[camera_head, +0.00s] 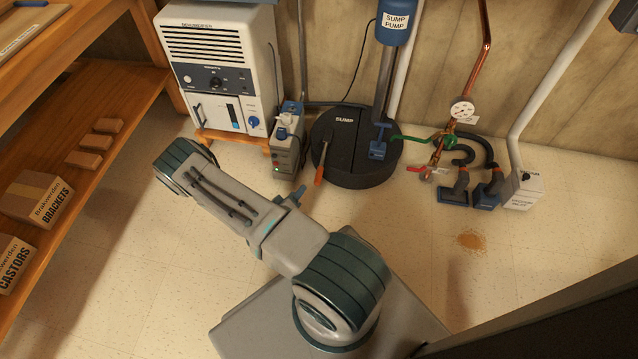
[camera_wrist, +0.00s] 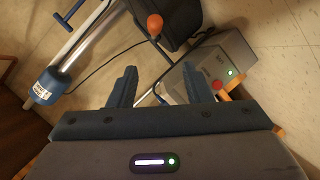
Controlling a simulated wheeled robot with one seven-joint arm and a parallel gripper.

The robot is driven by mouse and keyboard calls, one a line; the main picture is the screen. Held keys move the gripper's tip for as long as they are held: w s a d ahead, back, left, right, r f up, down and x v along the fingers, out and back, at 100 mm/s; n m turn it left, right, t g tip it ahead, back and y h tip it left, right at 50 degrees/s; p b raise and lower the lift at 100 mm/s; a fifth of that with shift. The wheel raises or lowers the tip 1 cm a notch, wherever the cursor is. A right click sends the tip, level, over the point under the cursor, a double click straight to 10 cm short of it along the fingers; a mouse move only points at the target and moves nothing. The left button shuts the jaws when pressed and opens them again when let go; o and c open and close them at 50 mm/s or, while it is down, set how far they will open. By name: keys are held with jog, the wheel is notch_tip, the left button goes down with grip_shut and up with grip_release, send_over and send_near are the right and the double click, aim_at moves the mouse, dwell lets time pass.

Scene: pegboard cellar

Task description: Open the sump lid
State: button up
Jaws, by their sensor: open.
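The sump lid (camera_head: 345,145) is a dark round cover marked SUMP, lying flat on a black round basin (camera_head: 360,178) against the wall. An orange-ended handle (camera_head: 319,175) with a thin grey shank lies across its left front edge. In the wrist view the orange end (camera_wrist: 154,26) shows in front of part of the dark sump (camera_wrist: 178,20). My gripper (camera_wrist: 160,88) is open and empty, apart from the handle, which lies beyond its fingertips.
A grey box (camera_head: 288,150) with a green light stands left of the sump; it is close to my right finger in the wrist view (camera_wrist: 215,70). A dehumidifier (camera_head: 215,75) stands behind. The sump pump (camera_head: 394,28) rises at the back. Valves and hoses (camera_head: 455,150) stand right.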

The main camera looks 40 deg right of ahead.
aim_at(319, 175)
jog(key=shift+n+h, duration=0.3)
jog(key=shift+h, duration=0.2)
jog(key=b+x, duration=0.1)
jog(key=x, duration=0.3)
jog(key=s+f+b+x, duration=0.1)
jog(key=b+x, duration=0.1)
jog(key=x, duration=0.3)
jog(key=s+b+x, duration=0.1)
jog(key=b+x, duration=0.1)
jog(key=x, duration=0.3)
jog(key=shift+w+d+f, duration=0.15)
jog(key=shift+d+f, duration=0.2)
jog(key=shift+f, duration=0.1)
jog(key=shift+c, duration=0.4)
grip_shut()
